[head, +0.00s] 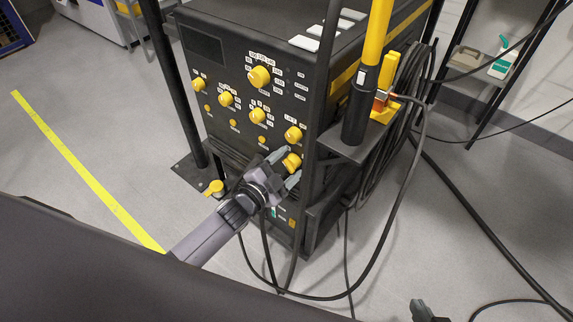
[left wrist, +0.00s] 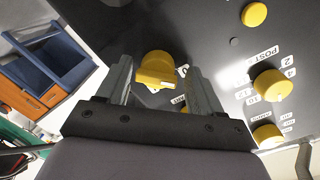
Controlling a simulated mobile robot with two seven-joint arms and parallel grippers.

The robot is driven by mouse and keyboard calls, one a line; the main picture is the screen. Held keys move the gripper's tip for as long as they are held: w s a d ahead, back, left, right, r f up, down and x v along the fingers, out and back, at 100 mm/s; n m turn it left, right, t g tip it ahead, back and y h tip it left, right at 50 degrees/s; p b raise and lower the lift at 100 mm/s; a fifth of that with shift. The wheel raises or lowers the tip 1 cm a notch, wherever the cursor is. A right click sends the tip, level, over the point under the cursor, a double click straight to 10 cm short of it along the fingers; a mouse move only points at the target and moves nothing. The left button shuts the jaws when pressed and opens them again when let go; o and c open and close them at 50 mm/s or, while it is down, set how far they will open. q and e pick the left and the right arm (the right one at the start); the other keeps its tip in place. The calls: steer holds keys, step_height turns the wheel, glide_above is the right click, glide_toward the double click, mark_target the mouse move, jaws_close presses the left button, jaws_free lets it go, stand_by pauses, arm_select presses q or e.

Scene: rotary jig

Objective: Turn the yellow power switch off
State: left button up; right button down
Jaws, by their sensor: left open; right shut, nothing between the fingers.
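The yellow power switch (head: 292,161) is a knob low on the right of the black machine's front panel. In the left wrist view the yellow switch (left wrist: 157,70) sits between the two fingers, with a gap showing on either side. My left gripper (head: 288,167) is open, with its fingers on either side of the switch. Its fingers also show in the left wrist view (left wrist: 160,88). Part of the label by the switch is hidden. My right gripper (head: 420,308) is shut and empty at the bottom edge of the head view, away from the machine.
The black machine (head: 215,80) carries several other yellow knobs, such as the large one (head: 258,76). A black post (head: 165,80) stands at its front left. Hanging cables (head: 410,180) loop on its right side. Grey floor lies open to the left.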

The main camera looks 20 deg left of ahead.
mark_target(286, 166)
arm_select(q)
steer(key=p+v, duration=0.1)
steer(key=v, duration=0.4)
steer(key=shift+s+a, duration=0.15)
steer(key=shift+s, duration=0.15)
steer(key=shift+v, duration=0.75)
steer(key=s+a+r+n+g+y+p, duration=0.1)
steer(key=s+n+p, duration=0.3)
steer(key=s, duration=0.5)
steer(key=s+a+r+n+g+y+p, duration=0.1)
steer(key=s+r+n+g+y+p, duration=0.1)
steer(key=s, duration=0.7)
steer(key=r+n+g+p, duration=0.1)
steer(key=n+g+p, duration=0.1)
steer(key=n+p, duration=0.1)
steer(key=shift+n+g+y, duration=0.3)
steer(key=shift+n, duration=0.4)
